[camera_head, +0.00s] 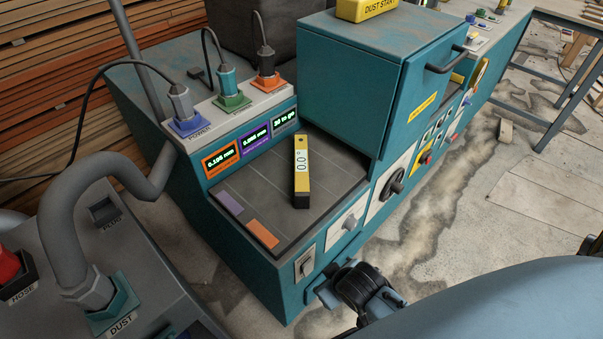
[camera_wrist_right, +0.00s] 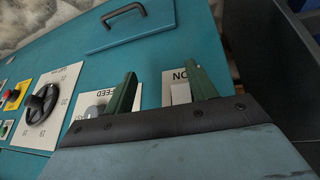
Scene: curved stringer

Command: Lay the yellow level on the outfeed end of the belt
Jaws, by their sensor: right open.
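The yellow level (camera_head: 301,168) lies on the dark grey belt (camera_head: 335,180) of the teal machine, near the middle of its exposed stretch. Its display reads 0.0° and its black end points toward the front edge. No gripper touches it. My right gripper (camera_wrist_right: 163,80) is open, its two green fingers apart with nothing seen between them. It faces the machine's front panel, close to the FEED knob and ON switch plates, below the belt. My left gripper is not in view.
A teal hood (camera_head: 353,75) with a handle stands over the belt's far side. A purple patch (camera_head: 229,203) and an orange patch (camera_head: 262,234) mark the belt's near left end. Displays and plugged cables line the back. A grey hose (camera_head: 65,215) rises at left.

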